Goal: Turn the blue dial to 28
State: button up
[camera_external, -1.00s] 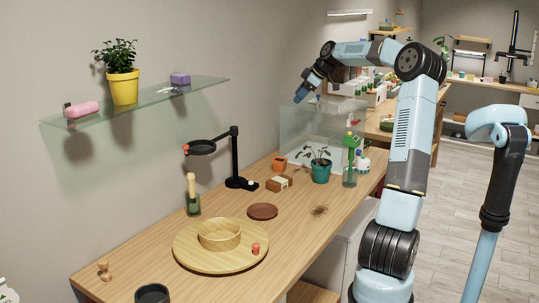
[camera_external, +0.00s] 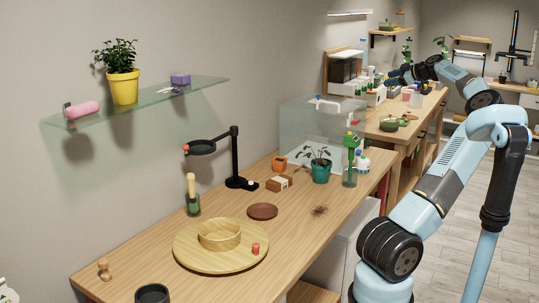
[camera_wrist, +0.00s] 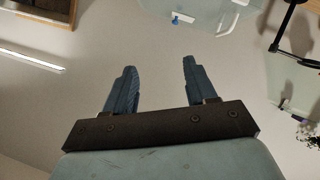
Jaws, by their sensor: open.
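A small blue piece (camera_external: 318,98) shows at the rim of the clear glass tank, by a white fitting; it may be the blue dial, but no scale or number can be read. In the wrist view a small blue piece (camera_wrist: 178,20) also shows near the top edge, beyond my fingertips and apart from them. My gripper (camera_wrist: 159,63) is open with nothing between its two blue fingers, which face the pale wall. In the external view its end is small and dark at the far bench, beyond the tank.
The glass tank (camera_external: 297,120) stands at the wall. A potted plant (camera_external: 320,172) and a green-topped bottle (camera_external: 350,160) stand in front of it. A black magnifier stand (camera_external: 235,155) is further left. The far bench (camera_external: 408,132) holds crowded items.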

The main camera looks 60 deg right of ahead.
jog(key=s+d, duration=0.1)
jog(key=s, duration=0.1)
send_near(359, 153)
jog(key=x, duration=0.2)
jog(key=d+x, duration=0.1)
jog(key=x, duration=0.5)
jog(key=shift+s+d+f, duration=0.25)
jog(key=shift+f, duration=0.05)
jog(key=shift+c, duration=0.5)
jog(key=c, duration=0.9)
jog(key=shift+c, duration=0.2)
